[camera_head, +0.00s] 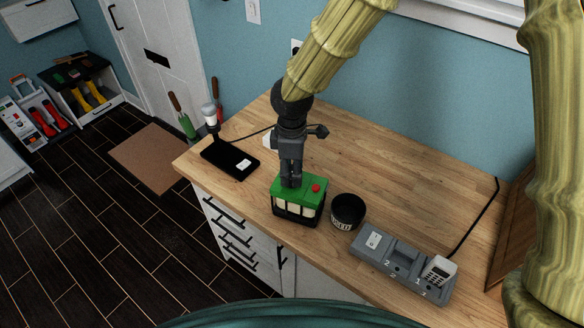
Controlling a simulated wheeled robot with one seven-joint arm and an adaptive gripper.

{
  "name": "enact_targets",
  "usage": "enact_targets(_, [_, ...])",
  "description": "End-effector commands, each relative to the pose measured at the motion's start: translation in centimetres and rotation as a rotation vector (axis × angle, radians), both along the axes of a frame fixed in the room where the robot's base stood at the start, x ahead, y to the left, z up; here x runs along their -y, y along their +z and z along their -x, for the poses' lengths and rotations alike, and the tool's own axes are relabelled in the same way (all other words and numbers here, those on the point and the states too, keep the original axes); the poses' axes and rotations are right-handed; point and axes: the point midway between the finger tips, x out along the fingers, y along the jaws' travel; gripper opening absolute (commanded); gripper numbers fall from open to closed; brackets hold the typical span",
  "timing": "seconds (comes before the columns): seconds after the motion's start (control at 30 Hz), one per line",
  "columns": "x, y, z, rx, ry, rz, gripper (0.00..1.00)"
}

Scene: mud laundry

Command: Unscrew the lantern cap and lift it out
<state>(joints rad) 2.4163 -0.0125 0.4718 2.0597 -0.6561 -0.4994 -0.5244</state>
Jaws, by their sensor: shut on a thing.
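The lantern (297,208) stands upright on the wooden counter. It has a green top with a small red button, pale side panels and a black frame. My gripper (290,184) points straight down onto the left part of the green top, left of the red button. Its fingers are shut on the lantern cap. The cap itself is hidden by the fingers, so I cannot tell whether it is seated or raised.
A black cup (347,212) stands close to the lantern's right. A grey numbered tray (402,266) holding a white device lies farther right. A black pad (230,160) lies left, with a white-topped item (210,113) behind it. The counter (390,170) behind the cup is clear.

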Motion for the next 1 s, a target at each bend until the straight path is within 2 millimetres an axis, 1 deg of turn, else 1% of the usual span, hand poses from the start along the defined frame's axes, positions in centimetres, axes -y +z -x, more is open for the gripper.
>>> enact_targets(0.17, [-0.02, 0.16, -0.03, 0.001, 0.01, 0.0, 0.16])
enact_targets(0.8, [-0.01, 0.23, -0.01, 0.002, 0.248, -0.002, 0.15])
enact_targets(1.0, [-0.01, 0.13, -0.03, 0.003, 0.26, -0.002, 0.15])
